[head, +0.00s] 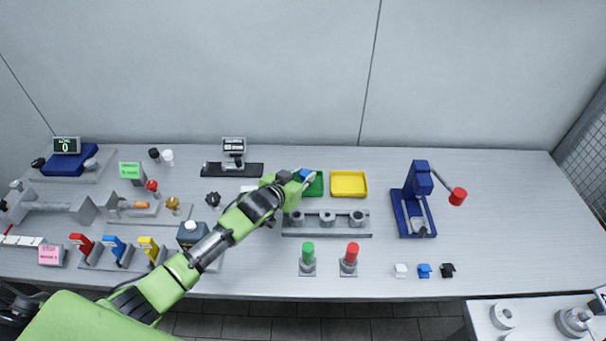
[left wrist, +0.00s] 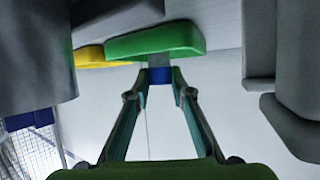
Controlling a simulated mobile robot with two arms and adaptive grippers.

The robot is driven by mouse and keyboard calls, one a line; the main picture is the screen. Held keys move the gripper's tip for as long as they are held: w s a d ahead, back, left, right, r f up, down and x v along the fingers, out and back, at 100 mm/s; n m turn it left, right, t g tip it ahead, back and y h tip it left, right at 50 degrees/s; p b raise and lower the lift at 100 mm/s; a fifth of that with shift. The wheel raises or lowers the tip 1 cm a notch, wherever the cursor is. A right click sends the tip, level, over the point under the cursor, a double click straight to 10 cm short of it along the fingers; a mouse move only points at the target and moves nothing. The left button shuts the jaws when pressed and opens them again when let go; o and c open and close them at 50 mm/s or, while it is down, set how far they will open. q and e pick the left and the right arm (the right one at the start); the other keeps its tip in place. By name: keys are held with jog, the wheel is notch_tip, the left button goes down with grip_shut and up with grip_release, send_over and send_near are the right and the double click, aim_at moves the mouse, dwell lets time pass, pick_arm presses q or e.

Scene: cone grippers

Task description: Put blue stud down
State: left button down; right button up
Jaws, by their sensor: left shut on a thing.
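My left gripper (head: 301,178) reaches over the middle of the bench, by the left end of the green tray (head: 316,184). It is shut on the blue stud (head: 305,172), which shows as a small blue patch at the fingertips. In the left wrist view the blue stud (left wrist: 159,75) sits between the two fingertips (left wrist: 160,84), with the green tray (left wrist: 155,40) just beyond it. I cannot tell whether the stud touches the tray. My right gripper is out of view.
A yellow tray (head: 349,185) stands right of the green one. A grey rack with several rings (head: 327,233) lies in front. A blue lever press (head: 414,205) stands at the right. Small white, blue and black pieces (head: 424,271) lie near the front edge.

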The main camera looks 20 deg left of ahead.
pick_arm(q)
jog(key=shift+f, duration=0.2)
jog(key=c, duration=1.8)
grip_release()
jog(key=shift+r, duration=0.25)
jog(key=shift+s, duration=0.25)
jog(key=b+v, duration=0.1)
jog(key=v, duration=1)
jog(key=shift+s+r, duration=0.15)
jog(key=shift+s, duration=0.1)
